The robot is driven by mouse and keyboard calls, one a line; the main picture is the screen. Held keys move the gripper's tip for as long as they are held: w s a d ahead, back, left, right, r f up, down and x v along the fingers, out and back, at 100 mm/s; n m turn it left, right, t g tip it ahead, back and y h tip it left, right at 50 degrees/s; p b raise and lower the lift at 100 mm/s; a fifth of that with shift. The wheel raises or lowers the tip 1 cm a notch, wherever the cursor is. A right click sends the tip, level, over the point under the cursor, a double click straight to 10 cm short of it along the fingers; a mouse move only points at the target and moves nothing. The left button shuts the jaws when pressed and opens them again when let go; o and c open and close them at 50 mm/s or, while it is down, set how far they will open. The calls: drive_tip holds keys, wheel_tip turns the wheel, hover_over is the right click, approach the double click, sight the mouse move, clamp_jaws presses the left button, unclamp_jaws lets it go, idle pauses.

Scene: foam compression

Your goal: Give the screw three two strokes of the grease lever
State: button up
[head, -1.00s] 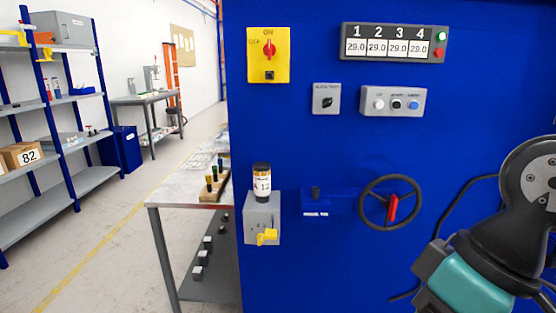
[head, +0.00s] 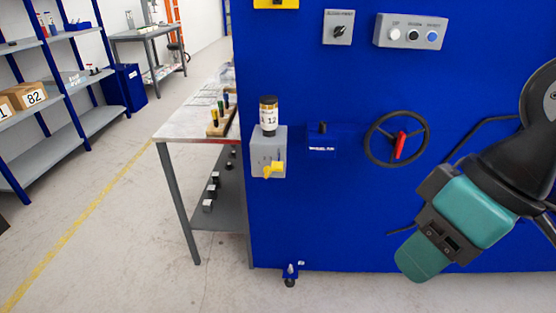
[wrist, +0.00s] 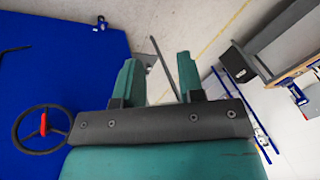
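A grey box (head: 269,158) is fixed to the blue machine's front at its left edge, with a yellow lever (head: 274,169) low on its face. A labelled cartridge with a black cap (head: 268,117) stands upright on top of the box. My gripper (head: 420,262) hangs in front of the machine at the right, well right of and below the lever, touching nothing. In the wrist view its two green fingers (wrist: 160,80) are apart with nothing between them. Neither the grey box nor the yellow lever can be made out in the wrist view.
A black handwheel with a red handle (head: 397,139) and a small blue box with a black knob (head: 322,137) are on the machine between lever and arm. The floor (head: 110,230) in front is clear.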

clamp_jaws()
idle(1.5)
